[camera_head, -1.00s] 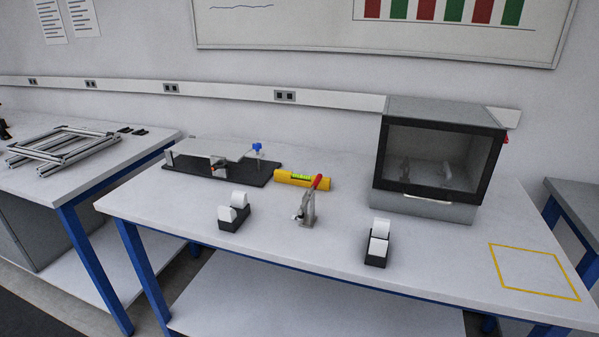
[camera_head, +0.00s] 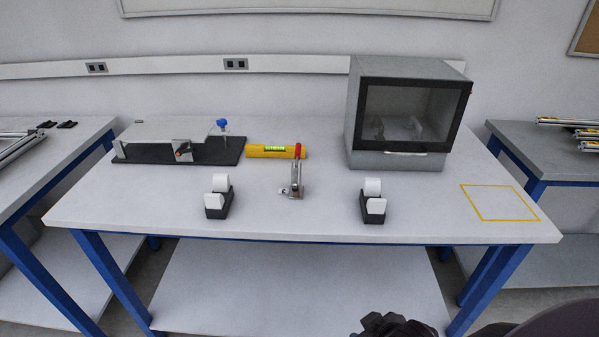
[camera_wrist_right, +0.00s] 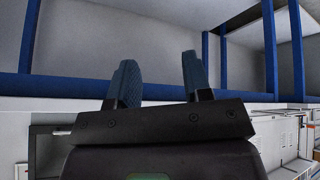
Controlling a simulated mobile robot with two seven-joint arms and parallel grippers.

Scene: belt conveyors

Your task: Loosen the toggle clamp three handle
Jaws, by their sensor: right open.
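The toggle clamp (camera_head: 297,178) stands upright on the white table, near the middle, in the head view. Its red handle (camera_head: 298,150) points up above a grey metal body. My right gripper (camera_wrist_right: 155,80) shows in the right wrist view with its two dark fingers apart and nothing between them. Part of my right gripper also shows at the bottom of the head view (camera_head: 395,326), in front of the table and well away from the clamp. My left gripper is not in view.
Two tape dispensers (camera_head: 218,205) (camera_head: 373,208) stand left and right of the clamp. A yellow level (camera_head: 262,151) lies behind it. A black-based fixture (camera_head: 215,158) is at left and a glass-fronted box (camera_head: 352,130) at right. A yellow outline (camera_head: 478,200) marks clear tabletop.

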